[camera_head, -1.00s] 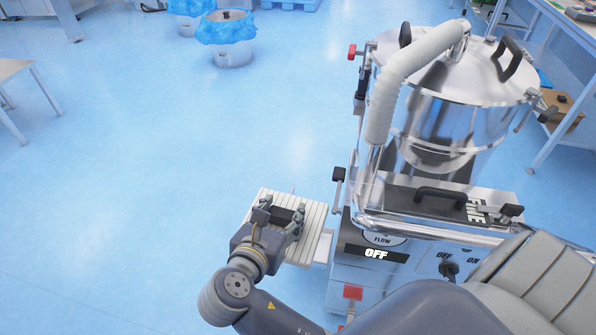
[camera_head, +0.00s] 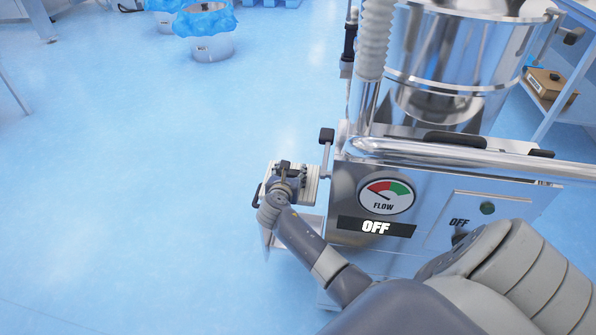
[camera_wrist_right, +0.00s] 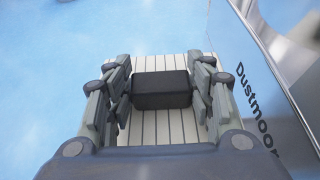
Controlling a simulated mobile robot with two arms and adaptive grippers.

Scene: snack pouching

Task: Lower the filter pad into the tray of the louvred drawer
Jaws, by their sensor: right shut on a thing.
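The filter pad (camera_head: 309,190) is a pale, ribbed panel with a black block grip on top. My right gripper (camera_head: 290,172) is shut on that grip from above, and the pad hangs level beside the machine's left side. In the right wrist view, the fingers stand on both sides of the black grip (camera_wrist_right: 162,90), with the pad's pale slats (camera_wrist_right: 150,128) below it. The drawer (camera_head: 312,224) shows as a pale edge below the pad, with a dark handle (camera_head: 257,194) at its left. The pad and my arm hide most of its tray, so I cannot tell whether they touch.
The steel machine with its flow gauge (camera_head: 386,196) and OFF label stands close on the right. A black knob on a lever (camera_head: 326,136) sticks out behind the pad. The blue floor (camera_head: 130,200) on the left is free. A blue-lined bin (camera_head: 206,35) stands far back.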

